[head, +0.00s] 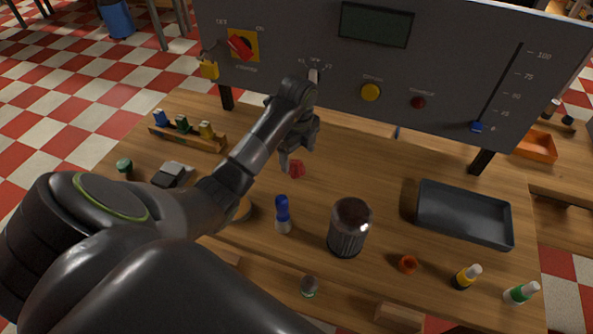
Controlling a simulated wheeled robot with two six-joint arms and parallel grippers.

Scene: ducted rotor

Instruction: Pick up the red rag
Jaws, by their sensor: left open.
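A small crumpled red piece, which looks like the red rag (297,169), lies on the wooden table near the middle. My left gripper (296,154) reaches in from the left and hangs right at the rag, fingers pointing down. Its jaws are open, with one finger close to the rag's left edge. I cannot tell whether the fingers touch the rag. Part of the rag may be hidden by the gripper. My right gripper is not in view.
A grey control panel (440,65) stands behind the gripper. A blue-capped bottle (283,214) and a dark metal canister (348,228) stand in front of the rag. A black tray (465,215) lies at right. A wooden rack (187,138) stands at left.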

